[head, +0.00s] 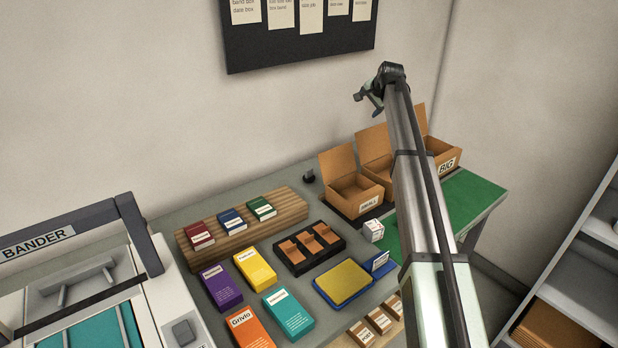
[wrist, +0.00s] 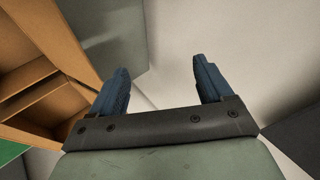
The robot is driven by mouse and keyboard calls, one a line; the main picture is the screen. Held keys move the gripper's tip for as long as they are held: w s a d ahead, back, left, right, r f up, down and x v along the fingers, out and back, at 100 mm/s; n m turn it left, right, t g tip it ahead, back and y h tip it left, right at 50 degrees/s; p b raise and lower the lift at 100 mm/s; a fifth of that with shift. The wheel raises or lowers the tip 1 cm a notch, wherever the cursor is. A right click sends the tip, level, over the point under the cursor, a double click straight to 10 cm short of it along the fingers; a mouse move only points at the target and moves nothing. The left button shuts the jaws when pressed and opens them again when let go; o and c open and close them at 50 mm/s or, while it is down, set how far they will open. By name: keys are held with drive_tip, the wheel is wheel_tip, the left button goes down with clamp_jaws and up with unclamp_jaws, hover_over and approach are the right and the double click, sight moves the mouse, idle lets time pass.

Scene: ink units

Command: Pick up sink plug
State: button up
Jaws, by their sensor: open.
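A small dark object (head: 309,176) stands at the back edge of the grey table, close to the wall and left of the cardboard boxes. It may be the sink plug, but it is too small to be sure. My gripper (head: 369,103) is high above the boxes, well above and to the right of that object, with nothing in it. In the wrist view my gripper (wrist: 161,68) has its two blue fingers wide apart and empty. No plug shows in the wrist view.
Open cardboard boxes (head: 352,190) stand at the back right; one fills the left of the wrist view (wrist: 40,70). A wooden block (head: 240,230) with small boxes, a black tray (head: 335,242) and a yellow pad (head: 345,282) occupy the table. A dark board (head: 300,45) hangs behind.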

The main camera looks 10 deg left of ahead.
drive_tip(key=s+a+f+g+h, duration=0.1)
drive_tip(key=s+a, duration=0.1)
drive_tip(key=a, duration=0.6)
drive_tip(key=s+a+f+g, duration=0.1)
drive_tip(key=a+f+g, duration=0.1)
drive_tip(key=a, duration=0.5)
drive_tip(key=g+h, duration=0.2)
drive_tip(key=g, duration=0.3)
hover_over(309, 168)
drive_tip(key=a, duration=0.1)
wheel_tip(309, 168, down, 5)
drive_tip(key=shift+n, duration=0.3)
drive_tip(key=f, duration=0.8)
drive_tip(key=shift+s+d+f, duration=0.1)
drive_tip(key=shift+s+f, duration=0.05)
drive_tip(key=shift+s, duration=0.2)
drive_tip(key=shift+w+d+f, duration=0.1)
drive_tip(key=shift+d+f, duration=0.1)
drive_tip(key=shift+f, duration=0.5)
drive_tip(key=shift+w+d+f, duration=0.1)
drive_tip(key=shift+d+f, duration=0.05)
drive_tip(key=shift+f, duration=0.85)
drive_tip(key=shift+d+f, duration=0.1)
drive_tip(key=shift+f, duration=0.85)
drive_tip(key=c, duration=1.1)
